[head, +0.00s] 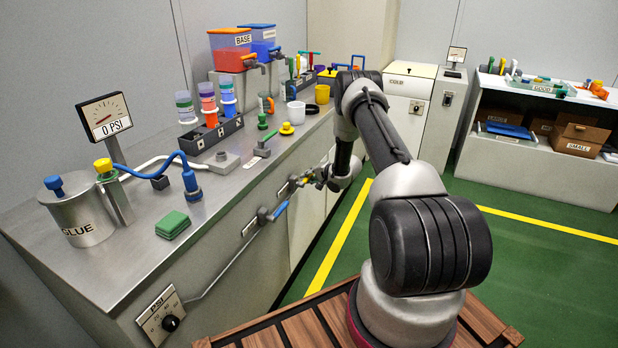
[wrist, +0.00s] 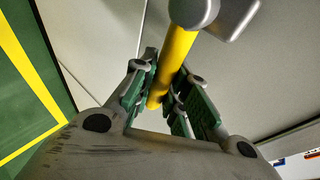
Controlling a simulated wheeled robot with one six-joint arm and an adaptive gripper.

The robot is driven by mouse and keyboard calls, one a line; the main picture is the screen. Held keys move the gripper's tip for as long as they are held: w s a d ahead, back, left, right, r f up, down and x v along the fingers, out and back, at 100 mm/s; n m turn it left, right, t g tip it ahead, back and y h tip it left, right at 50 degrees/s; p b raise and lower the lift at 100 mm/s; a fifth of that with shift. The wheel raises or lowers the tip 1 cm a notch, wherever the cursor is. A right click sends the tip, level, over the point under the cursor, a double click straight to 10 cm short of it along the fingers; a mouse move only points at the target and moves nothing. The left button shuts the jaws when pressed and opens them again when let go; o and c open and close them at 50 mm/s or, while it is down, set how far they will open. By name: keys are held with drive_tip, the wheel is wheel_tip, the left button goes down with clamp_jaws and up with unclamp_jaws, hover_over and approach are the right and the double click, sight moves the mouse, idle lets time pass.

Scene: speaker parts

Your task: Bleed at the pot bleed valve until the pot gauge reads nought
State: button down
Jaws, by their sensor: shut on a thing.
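The pot gauge (head: 104,117) stands at the left end of the bench, and its sign reads 0 PSI. The grey pot (head: 82,222), marked GLUE, is below it with a blue knob on its lid. My gripper (head: 318,176) is at the bench's front face, away from the pot. In the wrist view its green-padded fingers (wrist: 166,88) are shut on a yellow lever handle (wrist: 178,58), which runs from a grey valve hub (wrist: 194,12). A label there is too small to read. I cannot tell which valve is the pot bleed valve.
A blue-handled valve (head: 272,213) sits on the bench front left of my gripper. A PSI dial panel (head: 161,318) is at the near corner. A green block (head: 173,225) lies on the bench. Green floor (head: 350,258) is clear beside the bench.

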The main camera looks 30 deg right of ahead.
drive_tip(key=c, duration=1.4)
unclamp_jaws()
drive_tip(key=v, duration=1.2)
drive_tip(key=shift+f, duration=0.1)
